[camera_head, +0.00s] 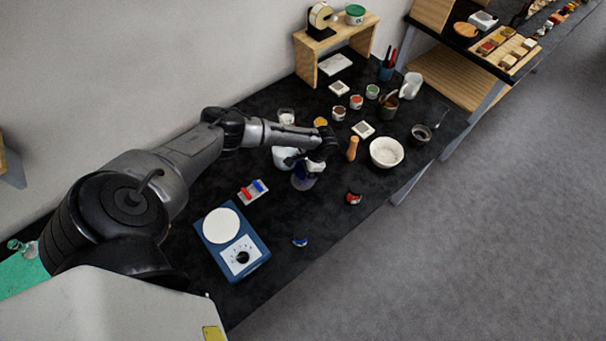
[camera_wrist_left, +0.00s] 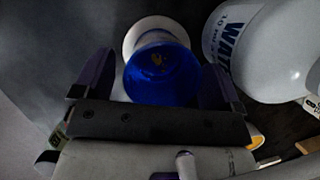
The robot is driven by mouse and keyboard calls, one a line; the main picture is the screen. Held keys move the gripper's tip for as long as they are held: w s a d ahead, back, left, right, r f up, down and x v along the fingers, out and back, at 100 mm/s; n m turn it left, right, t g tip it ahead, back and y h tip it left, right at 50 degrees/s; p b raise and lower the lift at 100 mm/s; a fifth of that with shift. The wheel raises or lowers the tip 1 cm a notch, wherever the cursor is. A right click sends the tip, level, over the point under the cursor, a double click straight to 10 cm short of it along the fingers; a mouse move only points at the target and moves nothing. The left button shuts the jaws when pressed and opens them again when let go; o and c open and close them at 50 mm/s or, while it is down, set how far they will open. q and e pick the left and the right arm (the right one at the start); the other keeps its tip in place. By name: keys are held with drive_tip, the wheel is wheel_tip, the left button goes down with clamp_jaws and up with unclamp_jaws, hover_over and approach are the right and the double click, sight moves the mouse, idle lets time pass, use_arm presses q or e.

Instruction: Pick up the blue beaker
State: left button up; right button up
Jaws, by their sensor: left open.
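The blue beaker (camera_head: 303,181) stands on the black table under my left gripper (camera_head: 314,165), which partly covers it in the head view. In the left wrist view I look at the deep-blue beaker (camera_wrist_left: 162,76), with a pale round shape at its far end. The two fingers of my left gripper (camera_wrist_left: 157,88) are apart, one on each side of the beaker. I cannot tell whether they touch it. My right gripper is not in view.
A white vessel with blue lettering (camera_wrist_left: 262,48) is close beside the right finger. A white bowl (camera_head: 386,152), a wooden pestle-like piece (camera_head: 352,148) and small jars stand to the right. A blue scale (camera_head: 232,240) is nearer; table between is mostly clear.

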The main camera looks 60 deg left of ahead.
use_arm(q)
drive_tip(key=shift+s+a+f, duration=0.1)
drive_tip(key=shift+s+f, duration=0.15)
drive_tip(key=shift+f, duration=0.3)
drive_tip(key=c, duration=1)
drive_tip(key=shift+c, duration=0.2)
drive_tip(key=shift+r, duration=0.15)
